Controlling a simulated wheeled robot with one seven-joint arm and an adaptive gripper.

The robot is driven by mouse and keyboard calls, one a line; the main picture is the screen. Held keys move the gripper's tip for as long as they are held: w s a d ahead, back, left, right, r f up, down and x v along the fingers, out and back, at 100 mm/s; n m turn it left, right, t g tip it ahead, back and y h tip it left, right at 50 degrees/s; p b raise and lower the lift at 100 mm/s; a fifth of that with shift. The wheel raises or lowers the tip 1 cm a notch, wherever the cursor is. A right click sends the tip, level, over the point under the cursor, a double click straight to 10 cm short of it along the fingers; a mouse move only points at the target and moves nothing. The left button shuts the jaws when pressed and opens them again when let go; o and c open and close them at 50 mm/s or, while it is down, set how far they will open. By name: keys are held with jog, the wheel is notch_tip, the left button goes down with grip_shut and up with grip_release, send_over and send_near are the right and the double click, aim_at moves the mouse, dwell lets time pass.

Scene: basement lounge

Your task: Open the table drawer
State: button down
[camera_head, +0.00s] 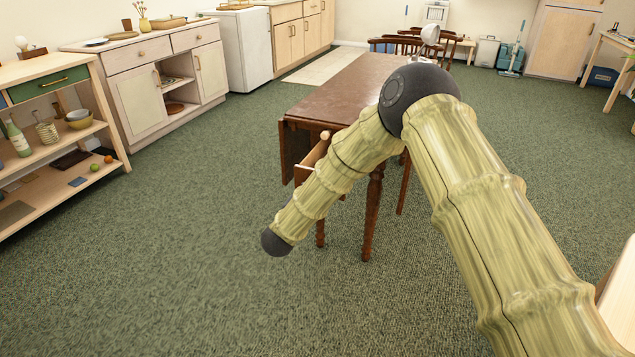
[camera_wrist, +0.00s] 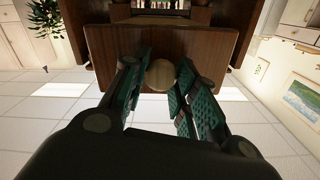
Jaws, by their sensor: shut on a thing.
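The brown wooden table (camera_head: 352,82) stands at centre in the head view. Its drawer (camera_head: 313,152) juts out from the near end, with a pale wooden side showing, so it is partly open. My arm hides much of the drawer, and my gripper is hidden in that view. In the wrist view, the dark wooden drawer front (camera_wrist: 108,48) faces me with a round, lighter wooden knob (camera_wrist: 160,74) at its middle. My gripper (camera_wrist: 158,84) has a finger on each side of the knob and is shut on it.
A pale shelf (camera_head: 55,140) and a cabinet (camera_head: 135,92) line the left wall. Chairs (camera_head: 395,44) stand at the table's far end. The green carpet (camera_head: 190,235) left of and in front of the table is clear.

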jog(key=shift+v, duration=0.9)
jog(key=c, duration=1.1)
grip_release()
jog(key=v, duration=1.2)
